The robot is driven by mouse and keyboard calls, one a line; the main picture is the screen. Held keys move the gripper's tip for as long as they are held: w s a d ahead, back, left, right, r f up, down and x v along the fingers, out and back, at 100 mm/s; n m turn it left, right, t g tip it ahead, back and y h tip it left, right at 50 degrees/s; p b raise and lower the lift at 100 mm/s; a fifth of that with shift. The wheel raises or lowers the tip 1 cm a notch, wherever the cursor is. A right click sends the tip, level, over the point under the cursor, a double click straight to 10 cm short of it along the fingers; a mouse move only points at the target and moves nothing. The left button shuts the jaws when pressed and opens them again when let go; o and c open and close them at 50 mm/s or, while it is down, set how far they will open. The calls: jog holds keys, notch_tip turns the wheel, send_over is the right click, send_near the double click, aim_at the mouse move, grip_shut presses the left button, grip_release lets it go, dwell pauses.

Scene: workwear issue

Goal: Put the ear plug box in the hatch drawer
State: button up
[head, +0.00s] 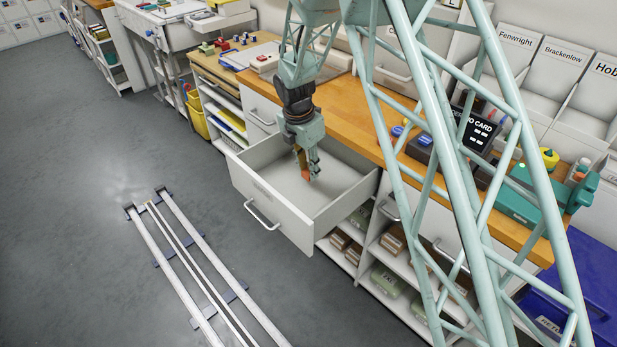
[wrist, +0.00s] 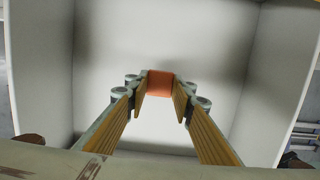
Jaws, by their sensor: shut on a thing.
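The hatch drawer (head: 262,203) is pulled open below the wooden counter, and its white inside (wrist: 155,115) fills most of the wrist view. My gripper (head: 305,172) points down over the drawer opening, with its fingertips at or inside the opening. In the wrist view my gripper (wrist: 160,95) is shut on a small orange box (wrist: 160,84), held between the fingertips. I take this to be the ear plug box; no label shows. In the head view only a bit of orange shows at the tips. I cannot tell whether the box touches the drawer floor.
The wooden counter (head: 364,119) runs behind the drawer, with a black card sign (head: 478,130) and a teal case (head: 518,205) on it. Shelves with boxes stand below. A blue crate (head: 592,262) is at the right. Floor rails (head: 190,265) lie in front.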

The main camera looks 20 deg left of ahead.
aim_at(308, 172)
jog(key=shift+f+b, duration=0.45)
jog(key=shift+f, duration=1.4)
jog(key=shift+f, duration=0.1)
jog(key=o, duration=0.7)
jog(key=shift+c, duration=0.2)
notch_tip(308, 172, up, 12)
jog(key=s+p, duration=0.1)
jog(key=p, duration=0.2)
jog(key=shift+s+a, duration=0.3)
jog(key=shift+a, duration=0.15)
